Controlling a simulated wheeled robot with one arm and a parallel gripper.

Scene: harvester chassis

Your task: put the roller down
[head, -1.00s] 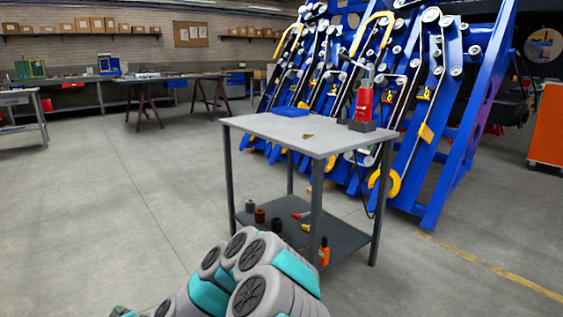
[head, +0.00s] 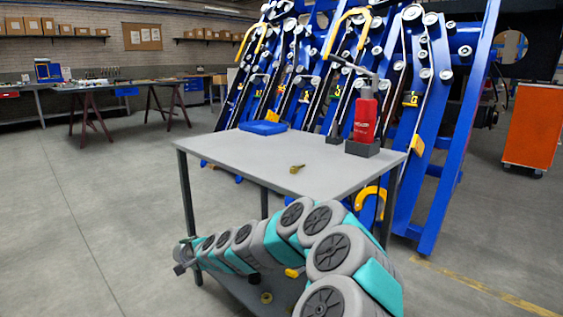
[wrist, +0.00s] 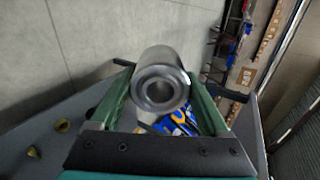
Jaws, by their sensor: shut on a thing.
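My gripper (wrist: 180,82) is shut on the roller (wrist: 160,88), a grey metal cylinder with a round hole in its end. The roller sits between the two green fingers, end towards the wrist camera. In the head view my gripper (head: 185,256) is at the left end of my arm, by the left front corner of the grey workbench top (head: 235,158) and lower than it. The roller is too small and dark there to make out clearly.
On the bench top are a blue tray (head: 263,127), a small brass piece (head: 297,168) and a red bottle (head: 365,118) in a dark holder. A lower shelf (head: 240,290) is partly hidden by my arm. The blue chassis (head: 440,160) stands behind. The top's middle is mostly clear.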

